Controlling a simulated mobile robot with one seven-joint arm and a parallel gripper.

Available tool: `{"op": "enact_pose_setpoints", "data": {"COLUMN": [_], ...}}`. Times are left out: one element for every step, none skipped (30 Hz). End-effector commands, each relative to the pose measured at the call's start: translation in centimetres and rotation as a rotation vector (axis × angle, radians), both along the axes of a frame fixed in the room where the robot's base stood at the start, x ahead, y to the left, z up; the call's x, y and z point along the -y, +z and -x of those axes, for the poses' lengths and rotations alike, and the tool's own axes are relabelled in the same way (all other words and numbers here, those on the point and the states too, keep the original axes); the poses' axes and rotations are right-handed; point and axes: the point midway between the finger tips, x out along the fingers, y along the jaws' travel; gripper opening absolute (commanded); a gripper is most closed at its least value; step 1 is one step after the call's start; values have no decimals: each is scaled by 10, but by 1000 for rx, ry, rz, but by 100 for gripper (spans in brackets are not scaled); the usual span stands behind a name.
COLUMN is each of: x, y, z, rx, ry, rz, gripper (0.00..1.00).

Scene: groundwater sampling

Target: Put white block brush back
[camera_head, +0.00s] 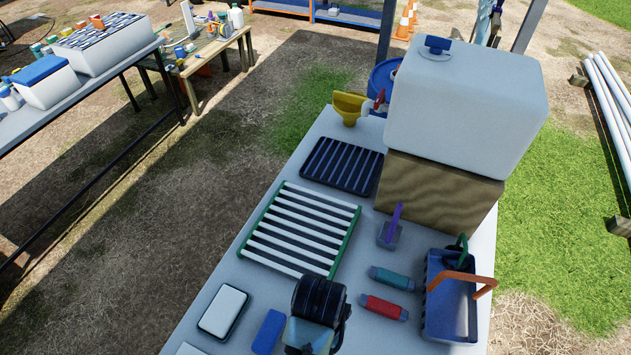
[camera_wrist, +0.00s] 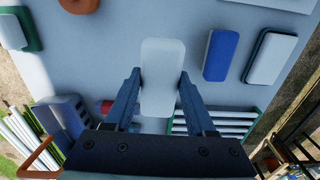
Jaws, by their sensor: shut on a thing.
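The white block brush (camera_wrist: 163,62) is a pale rounded block between the two fingers of my gripper (camera_wrist: 160,78) in the wrist view. My gripper is shut on it. In the head view my gripper (camera_head: 318,302) is a dark shape over the front of the table, with a pale block, apparently the brush (camera_head: 307,336), just below it. The brush's underside and any gap to the table are hidden. A blue block (camera_head: 268,332) and a white block on a dark green base (camera_head: 223,312) lie to its left in the head view.
A slatted rack with a green frame (camera_head: 343,228) lies behind the gripper. A big white tank (camera_head: 465,100) fills the table's back right.

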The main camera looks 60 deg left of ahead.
Motion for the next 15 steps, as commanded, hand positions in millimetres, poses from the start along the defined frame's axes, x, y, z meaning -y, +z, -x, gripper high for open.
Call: {"op": "enact_pose_setpoints", "data": {"x": [-3,-4,-5,-5,-5,-5,-4,-5,-5,-5,-5,-5,-5,-5,-5], "y": [-2,-5,-10,-14,-20,-28,-34,-39,-45,-50,-53,-57,-59,-61,-65], "z": [4,6,7,8,8,9,8,8,8,8,8,8,7,7,7], "rx": [1,1,-1,-2,-3,-3,-3,-3,-2,-2,-1,0,1,0,0], "ry": [15,20,24,26,26,25,25,25,24,24,24,24,24,24,24], "rz": [1,1,2,2,3,3,3,3,2,2,2,1,1,0,1], "gripper": [11,11,11,11,11,11,11,11,11,11,11,11,11,11,11]}}
